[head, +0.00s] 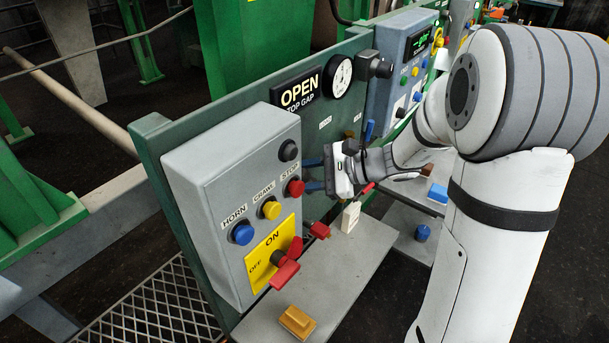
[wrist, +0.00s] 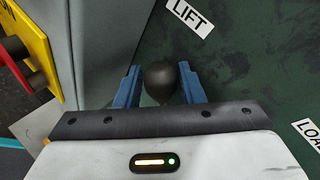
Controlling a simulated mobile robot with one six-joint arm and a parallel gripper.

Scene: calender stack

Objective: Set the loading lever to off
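My gripper (head: 313,174) is at the green panel, just right of the grey button box in the head view. In the wrist view its two blue fingers (wrist: 160,88) are apart, one on each side of a dark round knob (wrist: 160,80). Narrow gaps show beside the knob, so I see no firm grip. A "LIFT" label (wrist: 190,17) is above the knob. A partly cut-off label starting "LOA" (wrist: 308,131) is at the right edge. The loading lever cannot be clearly identified; which lever the knob belongs to and its setting are unclear.
The grey button box (head: 235,190) carries a red ON/OFF switch (head: 286,264) on a yellow plate, close left of my gripper. A shelf (head: 330,290) below holds a yellow block (head: 297,322) and a white item (head: 351,216). Another control box (head: 400,65) stands beyond.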

